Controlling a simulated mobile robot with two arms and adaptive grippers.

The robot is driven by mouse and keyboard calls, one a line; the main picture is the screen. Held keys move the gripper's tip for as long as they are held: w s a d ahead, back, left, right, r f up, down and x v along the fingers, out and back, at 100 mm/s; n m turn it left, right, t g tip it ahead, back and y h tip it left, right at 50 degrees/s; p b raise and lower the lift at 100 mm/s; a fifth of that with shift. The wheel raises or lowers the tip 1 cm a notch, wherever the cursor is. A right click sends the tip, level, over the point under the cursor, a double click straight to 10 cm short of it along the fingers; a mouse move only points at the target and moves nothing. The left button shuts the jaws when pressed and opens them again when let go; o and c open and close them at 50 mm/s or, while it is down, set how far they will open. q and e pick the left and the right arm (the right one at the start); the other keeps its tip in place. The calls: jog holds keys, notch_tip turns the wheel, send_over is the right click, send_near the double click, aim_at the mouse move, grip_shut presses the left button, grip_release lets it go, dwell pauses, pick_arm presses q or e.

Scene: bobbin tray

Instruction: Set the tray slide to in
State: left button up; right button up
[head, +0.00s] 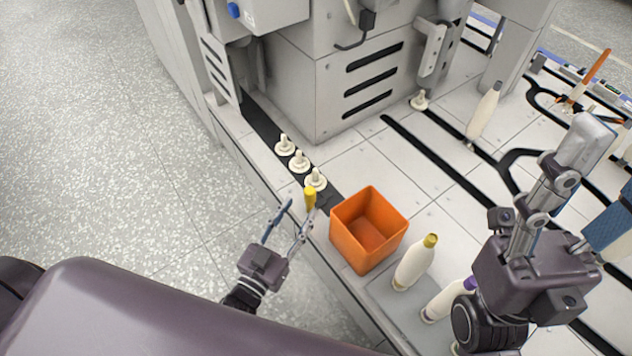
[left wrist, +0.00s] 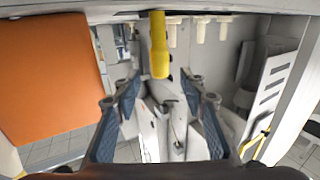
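A yellow upright handle (head: 310,198) stands at the near end of a dark strip (head: 262,126) along the machine's edge; I take it to be the tray slide's handle. Several white pegs (head: 299,161) stand in a row behind it. My left gripper (head: 300,208) is open and empty, with its fingertips close to the handle. In the left wrist view the yellow handle (left wrist: 159,45) shows ahead, between and beyond the open fingers (left wrist: 160,92), with no clear contact. My right gripper (head: 570,165) is at the right; its finger gap is unclear.
An open orange bin (head: 368,228) stands just right of the handle; it also fills the left side in the left wrist view (left wrist: 50,75). Open floor (head: 110,150) lies left.

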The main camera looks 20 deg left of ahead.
aim_at(307, 197)
pick_arm(q)
jog(key=w+b, duration=0.1)
jog(key=w, duration=0.2)
jog(key=w+d, duration=0.1)
jog(key=w, duration=0.2)
jog(key=shift+w+d+b, duration=0.15)
jog(key=shift+w+b, duration=0.1)
jog(key=shift+b, duration=0.15)
grip_shut()
